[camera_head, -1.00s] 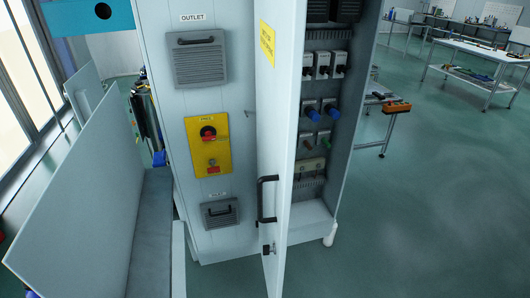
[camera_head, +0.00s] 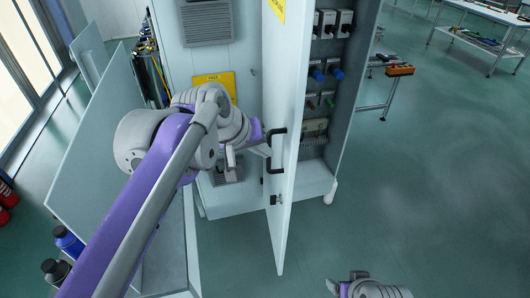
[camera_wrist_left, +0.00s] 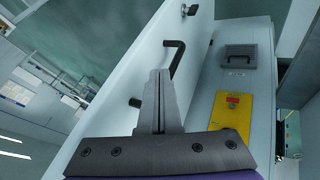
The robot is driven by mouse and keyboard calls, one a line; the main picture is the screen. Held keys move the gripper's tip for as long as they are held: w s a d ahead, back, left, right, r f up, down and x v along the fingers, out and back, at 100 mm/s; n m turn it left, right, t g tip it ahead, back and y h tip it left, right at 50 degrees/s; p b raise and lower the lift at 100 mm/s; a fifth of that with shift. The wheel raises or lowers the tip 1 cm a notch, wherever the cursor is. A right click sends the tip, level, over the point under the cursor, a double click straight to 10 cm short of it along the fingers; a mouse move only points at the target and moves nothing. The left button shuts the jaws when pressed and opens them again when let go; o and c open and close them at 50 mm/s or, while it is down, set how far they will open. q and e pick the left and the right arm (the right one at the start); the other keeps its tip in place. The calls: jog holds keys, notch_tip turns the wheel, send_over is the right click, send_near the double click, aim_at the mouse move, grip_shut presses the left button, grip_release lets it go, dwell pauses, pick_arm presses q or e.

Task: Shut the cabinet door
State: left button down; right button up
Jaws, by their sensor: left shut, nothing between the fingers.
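The cabinet door (camera_head: 294,200) stands open, almost edge-on in the head view, with a black handle (camera_head: 271,158) on its left face. My left gripper (camera_head: 264,149) is shut and empty, right beside the handle. In the left wrist view, the shut fingers (camera_wrist_left: 160,80) point at the door's face (camera_wrist_left: 120,75) and cover part of the handle (camera_wrist_left: 175,60). I cannot tell whether they touch it. The cabinet body (camera_head: 232,62) is behind the door, its right compartment exposed. My right arm shows only at the bottom edge; its fingers are out of frame.
A bench with an orange tool (camera_head: 400,70) is behind right. The floor on the right is clear.

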aim_at(284, 164)
pick_arm(q)
jog(key=x, duration=0.7)
jog(key=shift+w+d+f, duration=0.1)
jog(key=shift+d+f, duration=0.05)
jog(key=shift+f, duration=0.1)
jog(key=shift+d, duration=0.1)
